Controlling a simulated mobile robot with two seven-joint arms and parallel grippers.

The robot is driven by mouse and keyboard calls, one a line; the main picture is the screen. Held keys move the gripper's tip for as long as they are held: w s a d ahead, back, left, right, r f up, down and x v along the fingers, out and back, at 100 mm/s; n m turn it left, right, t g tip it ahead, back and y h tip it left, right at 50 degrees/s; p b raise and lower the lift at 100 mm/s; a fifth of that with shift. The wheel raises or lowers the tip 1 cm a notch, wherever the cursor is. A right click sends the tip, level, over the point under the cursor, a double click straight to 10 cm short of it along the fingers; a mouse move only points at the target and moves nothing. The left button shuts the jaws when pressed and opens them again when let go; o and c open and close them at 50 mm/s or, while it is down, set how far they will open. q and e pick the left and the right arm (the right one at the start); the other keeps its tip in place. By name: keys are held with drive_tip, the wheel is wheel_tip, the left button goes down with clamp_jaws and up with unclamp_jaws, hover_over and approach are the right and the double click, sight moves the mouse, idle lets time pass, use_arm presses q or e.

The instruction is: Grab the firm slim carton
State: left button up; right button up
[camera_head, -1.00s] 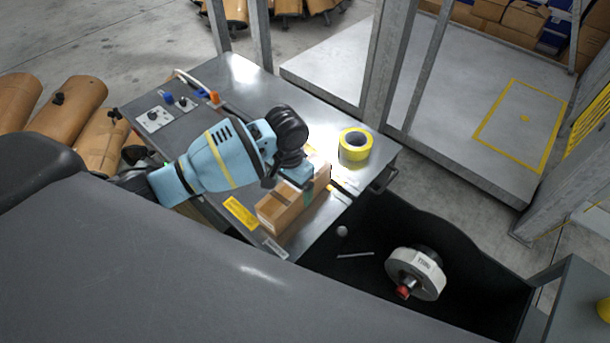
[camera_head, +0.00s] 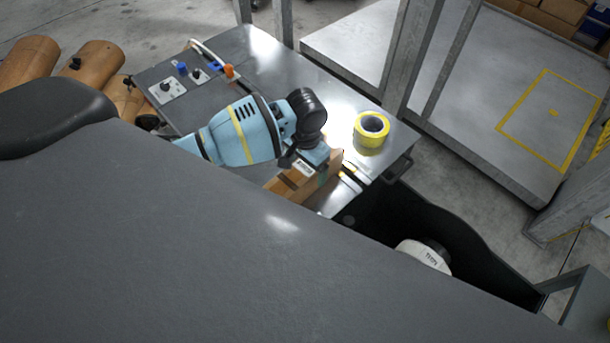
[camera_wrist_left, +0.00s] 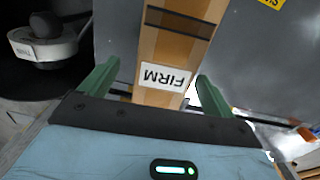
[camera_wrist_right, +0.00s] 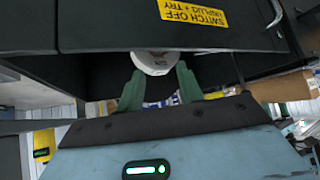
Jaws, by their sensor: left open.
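The slim brown carton (camera_head: 293,184) lies on the grey metal table, partly hidden by my arm and by the dark body in front. In the left wrist view the carton (camera_wrist_left: 174,45) carries a white label reading FIRM. My left gripper (camera_wrist_left: 153,86) is open, with one green finger on each side of the carton's near end. In the head view the left gripper (camera_head: 316,160) is over the carton; its fingers are mostly hidden. My right gripper (camera_wrist_right: 160,88) shows only in its wrist view, its fingers apart with nothing visibly held between them.
A yellow tape roll (camera_head: 371,130) stands on the table (camera_head: 335,100) right of the carton. Metal posts (camera_head: 408,60) rise behind the table. Brown cylinders (camera_head: 90,60) lie at the left.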

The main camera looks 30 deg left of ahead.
use_arm(q)
drive_tip(key=f, duration=0.4)
drive_tip(key=shift+w+a+f+b, duration=0.15)
drive_tip(key=shift+a+f+b, duration=0.05)
drive_tip(key=shift+a+b, duration=0.1)
use_arm(e)
drive_tip(key=shift+s+a+f, duration=0.1)
drive_tip(key=shift+s+f, duration=0.25)
drive_tip(key=shift+f, duration=0.05)
use_arm(q)
drive_tip(key=c, duration=1.3)
drive_tip(key=shift+o, duration=0.2)
drive_tip(key=shift+r, duration=0.15)
use_arm(e)
drive_tip(key=shift+w, duration=0.1)
